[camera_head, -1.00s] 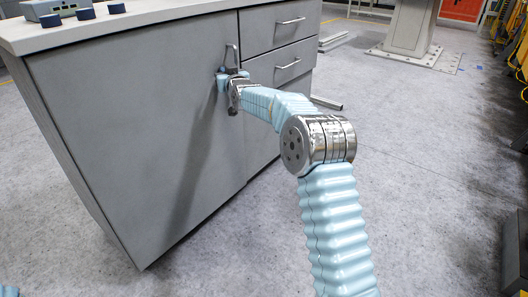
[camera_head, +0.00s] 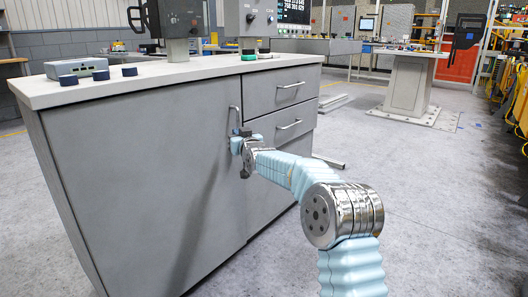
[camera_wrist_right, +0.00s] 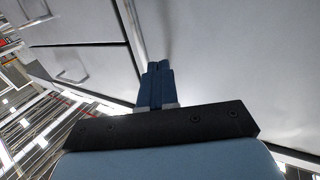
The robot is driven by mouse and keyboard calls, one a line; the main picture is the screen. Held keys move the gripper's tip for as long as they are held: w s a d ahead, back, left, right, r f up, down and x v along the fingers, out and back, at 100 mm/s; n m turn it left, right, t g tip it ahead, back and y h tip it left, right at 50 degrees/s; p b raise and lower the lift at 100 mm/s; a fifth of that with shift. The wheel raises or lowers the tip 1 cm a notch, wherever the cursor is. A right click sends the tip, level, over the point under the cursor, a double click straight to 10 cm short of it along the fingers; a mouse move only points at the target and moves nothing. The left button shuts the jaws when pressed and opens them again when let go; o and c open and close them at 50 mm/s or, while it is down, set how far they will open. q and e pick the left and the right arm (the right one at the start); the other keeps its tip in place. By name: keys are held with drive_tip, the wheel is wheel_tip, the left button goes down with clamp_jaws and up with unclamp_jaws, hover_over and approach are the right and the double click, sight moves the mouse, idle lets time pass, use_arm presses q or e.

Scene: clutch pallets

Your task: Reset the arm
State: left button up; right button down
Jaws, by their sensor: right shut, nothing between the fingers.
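My right arm reaches up from the lower right in the head view to the front of a grey cabinet (camera_head: 130,180). My right gripper (camera_head: 238,136) is just below and close to the vertical handle (camera_head: 235,112) of the cabinet door. Whether it touches the handle or door cannot be told. In the right wrist view, the blue fingers (camera_wrist_right: 158,82) are together with nothing between them. The door is shut. My left gripper is not in view.
Two drawers (camera_head: 280,90) with handles are right of the door. The worktop (camera_head: 150,85) bears a small grey box (camera_head: 76,67), dark round knobs and a machine with a display. Clear floor (camera_head: 430,210) lies to the right; a pale pedestal (camera_head: 408,85) stands further back.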

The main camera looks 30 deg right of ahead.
drive_tip(key=s+d, duration=0.3)
drive_tip(key=s, duration=0.5)
drive_tip(key=s+a+f+g+y, duration=0.1)
drive_tip(key=s+a+f+g, duration=0.2)
drive_tip(key=f, duration=1)
drive_tip(key=a+f+g+y, duration=0.15)
drive_tip(key=a+f, duration=0.35)
drive_tip(key=f, duration=0.7)
drive_tip(key=s+a+f+g+y, duration=0.1)
drive_tip(key=s+a+f+g, duration=0.35)
drive_tip(key=s+f, duration=0.55)
drive_tip(key=s+a+f+g+y, duration=0.1)
drive_tip(key=s+a+f+g, duration=0.35)
drive_tip(key=f, duration=0.75)
drive_tip(key=s+a+f+m+g, duration=0.1)
drive_tip(key=s+a+f+g, duration=0.15)
drive_tip(key=s, duration=0.85)
drive_tip(key=s+a+f+g, duration=0.1)
drive_tip(key=s+a+f, duration=0.3)
drive_tip(key=s, duration=0.7)
wheel_tip(320, 180, up, 13)
drive_tip(key=s+a+y+p, duration=0.1)
drive_tip(key=p, duration=1.2)
